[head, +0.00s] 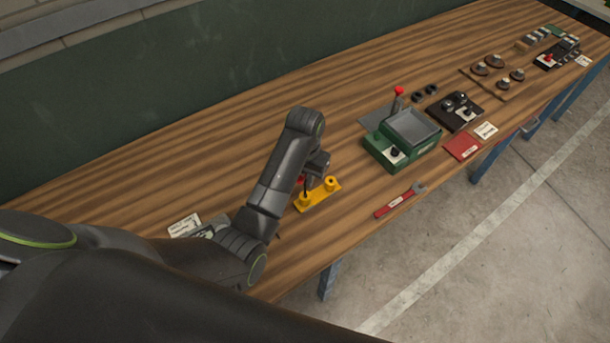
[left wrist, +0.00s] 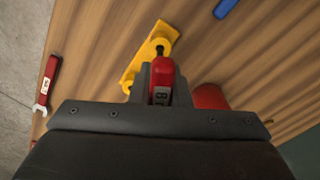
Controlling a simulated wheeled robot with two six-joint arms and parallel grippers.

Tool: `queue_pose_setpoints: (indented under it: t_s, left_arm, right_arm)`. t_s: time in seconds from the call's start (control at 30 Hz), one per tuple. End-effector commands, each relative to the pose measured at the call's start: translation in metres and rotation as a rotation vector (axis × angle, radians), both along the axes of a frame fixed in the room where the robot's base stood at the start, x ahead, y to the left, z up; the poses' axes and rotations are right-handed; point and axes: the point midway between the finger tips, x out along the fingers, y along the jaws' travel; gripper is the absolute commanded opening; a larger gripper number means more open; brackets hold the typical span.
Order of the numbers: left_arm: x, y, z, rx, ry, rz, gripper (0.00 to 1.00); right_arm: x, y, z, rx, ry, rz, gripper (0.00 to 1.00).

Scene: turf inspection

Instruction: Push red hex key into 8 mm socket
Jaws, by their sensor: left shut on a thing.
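My left gripper (head: 309,180) is above the yellow socket block (head: 328,190) on the bench. In the left wrist view, the left gripper (left wrist: 160,90) is shut on the red hex key (left wrist: 162,70), whose handle carries a label that looks like an 8. The yellow block (left wrist: 136,68) lies just beyond the key, with raised round sockets at its ends. The dark key shaft points down at one end socket. I cannot tell whether its tip is inside or just above the hole. My right gripper is not in view.
A red-handled wrench (head: 400,200) lies right of the block. A green box device (head: 408,138) stands farther back. A red round thing (left wrist: 210,97) is partly hidden beside the finger, and a blue thing (left wrist: 225,8) lies beyond. Bare wood (head: 350,215) surrounds the block.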

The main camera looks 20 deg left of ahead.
Motion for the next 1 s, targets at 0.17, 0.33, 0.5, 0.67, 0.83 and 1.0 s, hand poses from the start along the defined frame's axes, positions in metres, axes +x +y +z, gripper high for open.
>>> queue_pose_setpoints:
  t_s: [0.17, 0.33, 0.5, 0.67, 0.83, 1.0]
  left_arm:
    - [0.000, 0.000, -0.003, 0.000, 0.001, 0.000, 0.00]
    - [0.000, 0.000, -0.008, 0.000, 0.001, 0.000, 0.00]
    - [0.000, 0.000, -0.012, 0.000, 0.000, 0.000, 0.00]
    - [0.000, 0.000, -0.016, 0.000, 0.000, 0.000, 0.00]
    - [0.000, 0.000, -0.020, 0.000, 0.001, 0.000, 0.00]
    - [0.000, 0.000, -0.025, 0.000, 0.000, 0.000, 0.00]
  right_arm:
    - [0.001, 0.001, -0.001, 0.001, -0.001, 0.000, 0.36]
    - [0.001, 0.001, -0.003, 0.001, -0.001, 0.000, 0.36]
    - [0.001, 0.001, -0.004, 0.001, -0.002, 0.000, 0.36]
    - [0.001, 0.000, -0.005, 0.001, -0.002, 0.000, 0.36]
    - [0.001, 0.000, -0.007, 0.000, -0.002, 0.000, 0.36]
    - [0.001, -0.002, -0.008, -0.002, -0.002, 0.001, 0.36]
